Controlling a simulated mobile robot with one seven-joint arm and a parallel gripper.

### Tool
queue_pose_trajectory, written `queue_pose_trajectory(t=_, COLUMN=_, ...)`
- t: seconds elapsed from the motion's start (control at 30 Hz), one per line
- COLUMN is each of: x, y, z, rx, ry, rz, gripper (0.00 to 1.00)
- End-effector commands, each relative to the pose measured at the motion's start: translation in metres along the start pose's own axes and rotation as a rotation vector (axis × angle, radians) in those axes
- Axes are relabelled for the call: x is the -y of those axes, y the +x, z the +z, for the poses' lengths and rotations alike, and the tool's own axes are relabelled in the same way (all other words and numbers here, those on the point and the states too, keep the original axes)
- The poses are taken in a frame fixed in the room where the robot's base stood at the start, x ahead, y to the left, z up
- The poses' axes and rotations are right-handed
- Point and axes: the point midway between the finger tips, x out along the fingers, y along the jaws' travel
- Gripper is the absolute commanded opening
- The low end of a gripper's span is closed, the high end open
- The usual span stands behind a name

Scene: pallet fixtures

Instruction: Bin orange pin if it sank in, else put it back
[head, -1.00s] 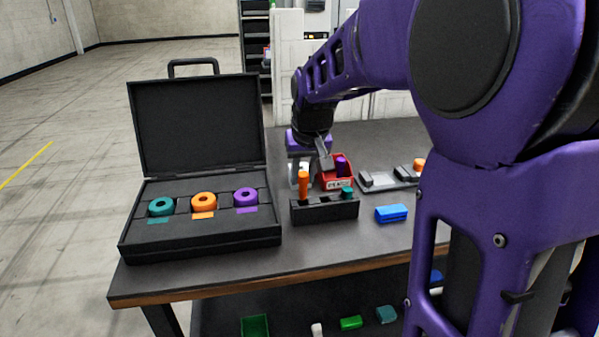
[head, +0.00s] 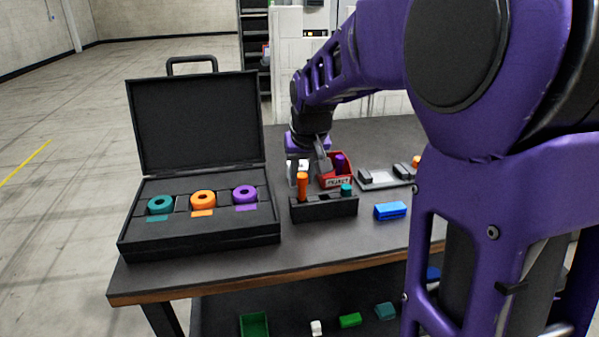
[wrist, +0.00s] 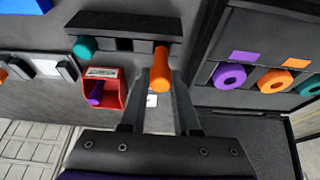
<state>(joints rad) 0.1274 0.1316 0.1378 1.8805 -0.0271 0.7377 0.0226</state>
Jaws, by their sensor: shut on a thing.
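The orange pin (head: 302,187) stands upright at the left hole of the black rack (head: 325,211), with much of its length showing above the rack top. My gripper (wrist: 160,92) is shut on this orange pin, which shows between the fingers in the wrist view (wrist: 161,68). How deep its lower end sits in the hole is hidden. A teal pin (head: 347,188) stands low at the rack's right end. The red bin marked REJECT (head: 338,183) is behind the rack and holds a purple pin (head: 339,163).
An open black case (head: 200,240) at the left holds teal, orange and purple rings. A blue block (head: 390,211) lies right of the rack. A grey fixture (head: 375,180) stands at the right back.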

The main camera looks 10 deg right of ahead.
Motion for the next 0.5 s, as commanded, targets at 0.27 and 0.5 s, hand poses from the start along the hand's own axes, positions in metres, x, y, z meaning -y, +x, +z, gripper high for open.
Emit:
queue_pose_trajectory(t=0.27, x=0.0000, y=0.0053, z=0.0020, rx=-0.001, ry=0.000, rz=0.000, gripper=0.00)
queue_pose_trajectory(t=0.5, x=0.0000, y=0.0098, z=0.0041, rx=0.000, ry=0.000, rz=0.000, gripper=0.00)
